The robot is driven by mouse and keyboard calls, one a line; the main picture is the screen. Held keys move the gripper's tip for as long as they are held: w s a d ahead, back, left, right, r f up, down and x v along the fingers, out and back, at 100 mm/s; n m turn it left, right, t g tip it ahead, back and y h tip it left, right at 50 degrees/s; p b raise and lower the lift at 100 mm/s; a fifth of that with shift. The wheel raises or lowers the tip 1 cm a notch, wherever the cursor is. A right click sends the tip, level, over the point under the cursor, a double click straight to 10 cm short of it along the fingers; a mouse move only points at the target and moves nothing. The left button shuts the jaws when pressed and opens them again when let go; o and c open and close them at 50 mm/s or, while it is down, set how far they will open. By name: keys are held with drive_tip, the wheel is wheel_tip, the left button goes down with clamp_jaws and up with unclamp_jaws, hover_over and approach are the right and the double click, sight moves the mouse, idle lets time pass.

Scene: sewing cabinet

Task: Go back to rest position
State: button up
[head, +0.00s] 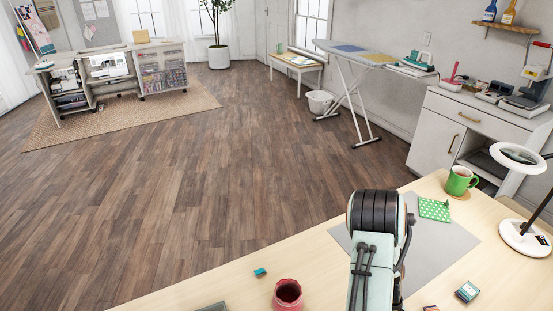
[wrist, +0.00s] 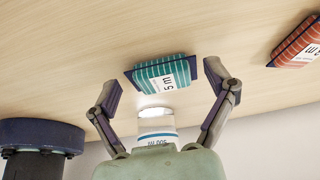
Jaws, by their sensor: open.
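My gripper (wrist: 161,83) shows in the wrist view with its two fingers spread wide. A teal striped packet (wrist: 150,75) with a white "5 m" label lies on the light wood table (wrist: 65,45), in line with the gap between the fingers. Neither finger visibly presses on it. In the head view my arm rises over the table (head: 205,295), and my gripper is hidden or out of frame.
An orange striped packet (wrist: 298,40) lies to the right. In the head view, a red cup (head: 288,296), a teal block (head: 260,272), a small labelled box (head: 467,291), a green mug (head: 460,181) and a white lamp (head: 522,238) stand around my arm. A grey mat (head: 425,262) lies beside it.

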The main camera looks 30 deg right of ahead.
drive_tip(key=r, duration=0.4)
drive_tip(key=shift+a+r, duration=0.15)
drive_tip(key=shift+a, duration=0.15)
drive_tip(key=shift+s+a+r, duration=0.15)
drive_tip(key=shift+a+r, duration=0.1)
drive_tip(key=shift+r, duration=0.05)
